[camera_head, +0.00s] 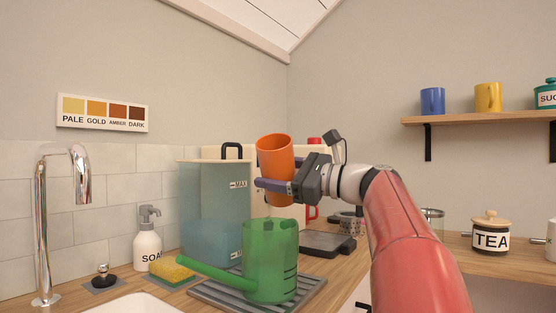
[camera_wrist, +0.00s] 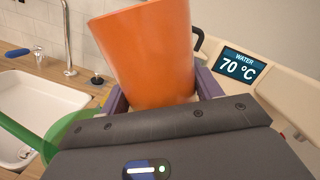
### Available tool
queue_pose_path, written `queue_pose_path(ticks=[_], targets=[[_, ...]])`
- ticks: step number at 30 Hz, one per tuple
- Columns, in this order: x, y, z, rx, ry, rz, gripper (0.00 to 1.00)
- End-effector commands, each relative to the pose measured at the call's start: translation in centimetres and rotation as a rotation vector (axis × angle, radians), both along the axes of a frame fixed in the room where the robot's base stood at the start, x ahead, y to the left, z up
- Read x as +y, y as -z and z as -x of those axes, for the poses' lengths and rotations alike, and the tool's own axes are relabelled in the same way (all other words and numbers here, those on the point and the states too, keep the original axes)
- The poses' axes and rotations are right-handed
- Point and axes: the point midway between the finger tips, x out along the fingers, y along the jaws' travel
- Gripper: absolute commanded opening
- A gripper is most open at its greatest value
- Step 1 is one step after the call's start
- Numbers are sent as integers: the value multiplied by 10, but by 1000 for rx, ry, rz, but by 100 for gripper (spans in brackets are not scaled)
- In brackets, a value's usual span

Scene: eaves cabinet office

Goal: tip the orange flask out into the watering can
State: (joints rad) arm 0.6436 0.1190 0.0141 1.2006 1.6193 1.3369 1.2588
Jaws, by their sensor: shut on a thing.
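My gripper (camera_head: 276,186) is shut on the orange flask (camera_head: 273,152), an open-topped orange cup shape. It holds the flask above the watering can, slightly tilted in the head view. The flask (camera_wrist: 150,55) fills the upper middle of the wrist view between the purple fingers, and its inside is hidden there. The green see-through watering can (camera_head: 270,262) stands upright on a grey ribbed mat (camera_head: 216,293), its long spout pointing left. Part of the can (camera_wrist: 72,132) shows at the lower left of the wrist view. I cannot tell what either vessel contains.
A clear tank marked MAX (camera_head: 205,205), holding bluish liquid, stands close behind the can. A yellow sponge (camera_head: 172,270), a soap bottle (camera_head: 148,240) and a chrome tap (camera_head: 45,220) are to the left. A display (camera_wrist: 244,66) reads WATER 70 °C. A tea jar (camera_head: 490,238) stands right.

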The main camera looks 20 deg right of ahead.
Motion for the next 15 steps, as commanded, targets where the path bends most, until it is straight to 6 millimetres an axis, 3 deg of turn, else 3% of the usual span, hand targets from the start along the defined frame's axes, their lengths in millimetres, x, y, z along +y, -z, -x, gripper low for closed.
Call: queue_pose_path(ticks=[2, 15], targets=[[2, -8, 3, 52, 0, -42, 30], [20, 7, 24, 413, -1, -330, 30]])
